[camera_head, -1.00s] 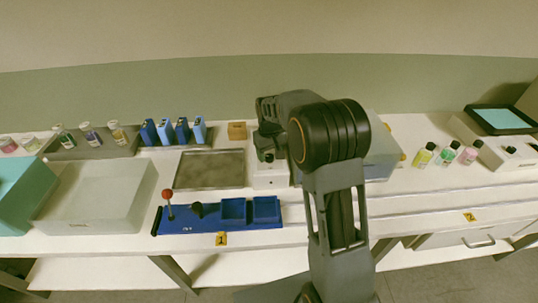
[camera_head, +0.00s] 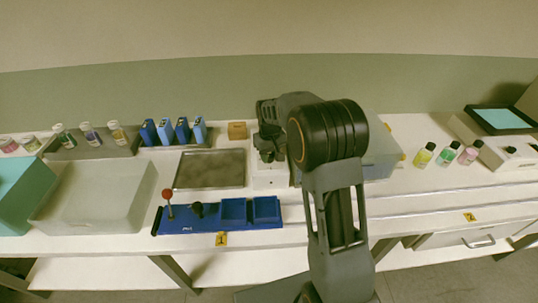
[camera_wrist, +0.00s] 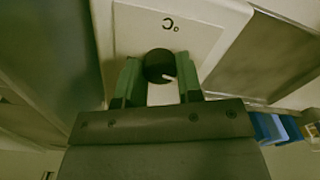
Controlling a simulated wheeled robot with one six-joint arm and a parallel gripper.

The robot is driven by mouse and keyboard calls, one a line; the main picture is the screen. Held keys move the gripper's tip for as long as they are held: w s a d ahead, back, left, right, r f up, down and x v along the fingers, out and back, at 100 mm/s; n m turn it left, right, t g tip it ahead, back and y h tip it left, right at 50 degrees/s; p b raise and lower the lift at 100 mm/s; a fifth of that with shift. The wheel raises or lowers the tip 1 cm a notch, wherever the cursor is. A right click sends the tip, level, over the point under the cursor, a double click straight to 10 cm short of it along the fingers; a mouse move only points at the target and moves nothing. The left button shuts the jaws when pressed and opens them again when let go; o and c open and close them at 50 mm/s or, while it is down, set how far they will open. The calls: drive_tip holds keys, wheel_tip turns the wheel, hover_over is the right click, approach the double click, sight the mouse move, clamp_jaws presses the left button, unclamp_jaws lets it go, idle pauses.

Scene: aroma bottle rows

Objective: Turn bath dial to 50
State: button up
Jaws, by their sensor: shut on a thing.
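The bath dial (camera_wrist: 159,65) is a round black knob with a pale pointer mark, on a white panel marked °C (camera_wrist: 205,30), in the wrist view. The pointer slants towards the lower right of that view. My gripper (camera_wrist: 160,75) has its two green-lined fingers on either side of the dial, shut on it. In the head view my gripper (camera_head: 268,155) is at the white front of the bath (camera_head: 270,180), left of my arm. The dial itself is hidden there. No number scale can be read in either view.
A dark tray (camera_head: 210,169) lies left of the bath, with a blue rack (camera_head: 185,226) in front. Blue bottles (camera_head: 165,131) and a small tan box (camera_head: 237,130) stand behind. Several small bottles (camera_head: 447,154) stand at the right. A pale bin (camera_head: 100,195) is at the left.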

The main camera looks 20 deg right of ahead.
drive_tip(key=m, duration=0.7)
drive_tip(key=shift+m, duration=0.3)
drive_tip(key=m, duration=1.1)
drive_tip(key=shift+m+p, duration=0.3)
drive_tip(key=shift+m, duration=0.1)
drive_tip(key=m, duration=0.4)
drive_tip(key=shift+r+m, duration=0.1)
drive_tip(key=shift+m, duration=0.2)
drive_tip(key=o, duration=0.9)
